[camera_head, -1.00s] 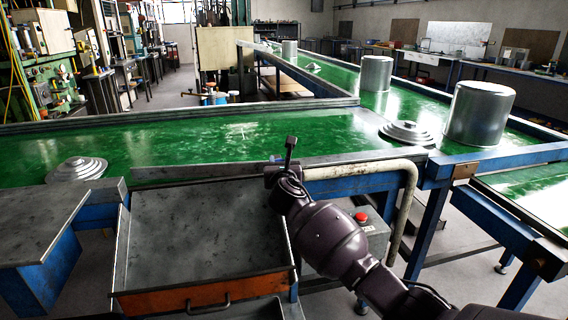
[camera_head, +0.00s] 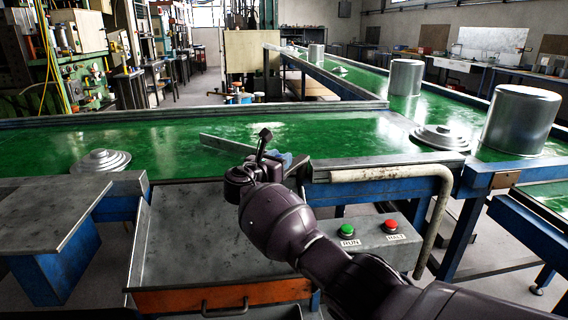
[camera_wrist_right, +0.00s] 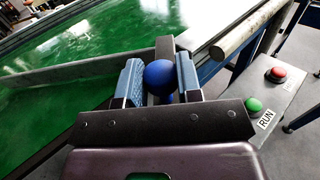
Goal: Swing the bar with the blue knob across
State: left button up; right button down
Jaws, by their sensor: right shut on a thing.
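The grey bar (camera_head: 228,144) lies at a slant over the green conveyor in the head view, its free end pointing to the far left. In the right wrist view the bar (camera_wrist_right: 70,72) runs off to the left from behind the gripper. The round blue knob (camera_wrist_right: 160,76) sits between the blue-padded fingers of my right gripper (camera_wrist_right: 160,84), which is shut on it. In the head view my right gripper (camera_head: 268,160) is at the belt's near edge and hides the knob. My left gripper is not in view.
The green belt (camera_head: 330,132) carries lidded discs (camera_head: 101,161) (camera_head: 440,138) and metal pots (camera_head: 521,118) (camera_head: 405,77). A grey chute (camera_head: 205,240) lies in front. A box with a green button (camera_head: 347,230) and a red button (camera_head: 391,225) stands beside my arm.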

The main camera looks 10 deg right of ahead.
jog(key=shift+w+a+f, duration=0.15)
jog(key=shift+a+f, duration=0.05)
jog(key=shift+f, duration=0.05)
jog(key=shift+r+m+g+h, duration=0.2)
jog(key=shift+m+g+h, duration=0.1)
jog(key=c, duration=0.8)
grip_release()
jog(key=shift+w, duration=0.1)
jog(key=shift+s+a, duration=0.2)
jog(key=shift+p+v, duration=1.3)
jog(key=shift+v, duration=3.9)
